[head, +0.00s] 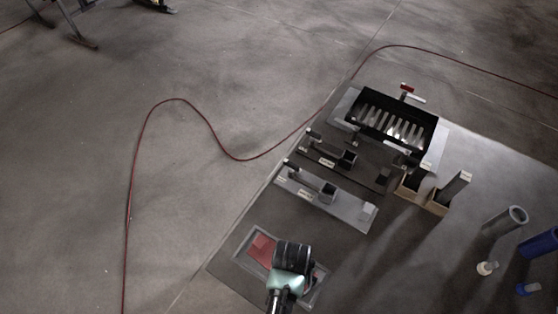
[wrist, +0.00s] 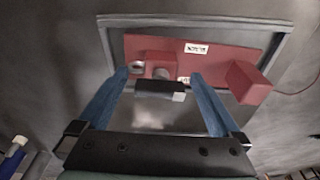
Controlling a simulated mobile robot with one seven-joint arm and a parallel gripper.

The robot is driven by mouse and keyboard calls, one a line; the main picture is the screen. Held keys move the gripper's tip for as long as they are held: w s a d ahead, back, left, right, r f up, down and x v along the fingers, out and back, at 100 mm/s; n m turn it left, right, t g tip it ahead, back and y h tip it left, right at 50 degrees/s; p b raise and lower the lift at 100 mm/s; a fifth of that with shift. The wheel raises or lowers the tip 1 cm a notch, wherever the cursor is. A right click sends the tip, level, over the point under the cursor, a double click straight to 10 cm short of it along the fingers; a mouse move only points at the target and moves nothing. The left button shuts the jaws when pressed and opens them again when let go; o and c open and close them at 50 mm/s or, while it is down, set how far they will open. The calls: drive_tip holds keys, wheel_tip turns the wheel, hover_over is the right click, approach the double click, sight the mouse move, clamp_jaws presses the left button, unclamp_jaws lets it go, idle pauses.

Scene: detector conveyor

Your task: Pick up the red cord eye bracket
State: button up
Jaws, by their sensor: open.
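The red cord eye bracket (wrist: 222,46) lies in a shallow grey tray (wrist: 205,22) in the wrist view. It is a flat red plate with a white label, a small block with a metal ring near its left part, and a larger red block at its right end. In the head view, part of the bracket (head: 262,247) shows left of my wrist, which hides the rest. My gripper (wrist: 160,75) is open, its two blue fingers apart on either side of the small block. A dark piece with a pale end sits between the fingers; I cannot tell what it belongs to.
Two long fixtures (head: 352,212) stand behind the tray in the head view. Beyond them is a black slotted box (head: 375,104). Wooden holders (head: 437,207), a grey cylinder (head: 505,220) and blue items (head: 540,243) stand to the right. A red cord (head: 215,137) runs across the floor.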

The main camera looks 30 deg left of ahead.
drive_tip(key=shift+f, duration=0.15)
drive_tip(key=shift+w, duration=0.1)
clamp_jaws()
idle(0.3)
